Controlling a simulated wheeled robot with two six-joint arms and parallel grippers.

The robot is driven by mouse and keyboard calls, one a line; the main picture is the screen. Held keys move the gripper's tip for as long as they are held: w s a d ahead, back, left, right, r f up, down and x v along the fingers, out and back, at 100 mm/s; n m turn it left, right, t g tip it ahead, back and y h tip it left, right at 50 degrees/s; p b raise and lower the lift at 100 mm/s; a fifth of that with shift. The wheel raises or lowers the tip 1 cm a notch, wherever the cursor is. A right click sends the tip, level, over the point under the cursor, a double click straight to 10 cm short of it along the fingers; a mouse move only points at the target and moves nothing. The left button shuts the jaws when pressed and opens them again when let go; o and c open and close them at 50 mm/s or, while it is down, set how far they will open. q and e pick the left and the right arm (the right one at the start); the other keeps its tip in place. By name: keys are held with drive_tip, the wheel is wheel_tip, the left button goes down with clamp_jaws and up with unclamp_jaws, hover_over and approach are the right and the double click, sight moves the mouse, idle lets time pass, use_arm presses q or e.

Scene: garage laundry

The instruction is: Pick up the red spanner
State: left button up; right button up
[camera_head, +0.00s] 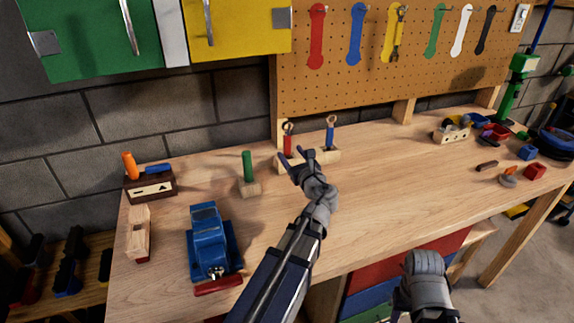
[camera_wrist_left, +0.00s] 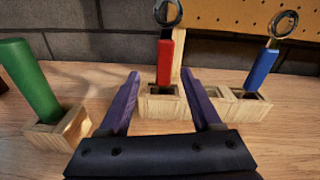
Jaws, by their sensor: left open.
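The red spanner (camera_head: 288,143) stands upright, its red handle set in a slot of a low wooden block (camera_head: 325,156) and its metal ring end on top. In the left wrist view the red spanner (camera_wrist_left: 165,58) stands ahead of and between my finger tips, not touched. My left gripper (camera_head: 297,157) is open and empty just in front of the wooden block; its purple fingers also show in the left wrist view (camera_wrist_left: 162,80).
A blue spanner (camera_head: 330,132) stands in the same block, to the right. A green-handled tool (camera_head: 247,167) in a wooden base is to the left. The pegboard (camera_head: 400,80) rises behind.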

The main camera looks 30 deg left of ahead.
sight(287, 144)
use_arm(q)
drive_tip(key=shift+w+a+r+m+t, duration=0.15)
drive_tip(key=shift+w+a+m+t, duration=0.2)
drive_tip(key=shift+m, duration=0.65)
drive_tip(key=shift+x, duration=1.4)
drive_tip(key=shift+w+a+r, duration=0.15)
drive_tip(key=shift+w, duration=0.1)
drive_tip(key=x, duration=0.4)
drive_tip(key=shift+w+a+r, duration=0.1)
drive_tip(key=shift+w+r, duration=0.15)
drive_tip(key=shift+w, duration=0.05)
clamp_jaws()
